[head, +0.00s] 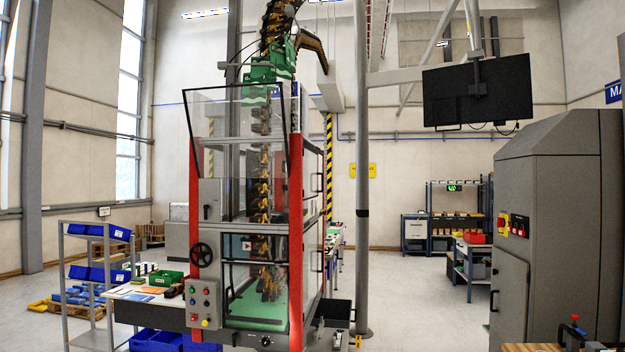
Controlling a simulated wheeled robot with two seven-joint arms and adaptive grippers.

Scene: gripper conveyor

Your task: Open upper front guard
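The upper front guard (225,112) is a clear panel with a thin black frame, at the top front of the red-posted machine (296,230). It stands tilted out from the machine, with its wide edge up above the red posts. The lower front guard (240,285), a clear panel with a dark frame and a black handle at its left, sits across the lower opening between the posts. Neither of my grippers shows in the head view.
A handwheel (201,254) and a button box (204,303) are on the machine's left front. A table (130,292) and blue-bin rack (95,270) stand left. A grey cabinet (550,230) stands right, a hanging monitor (478,90) above. Floor between machine and cabinet is mostly clear.

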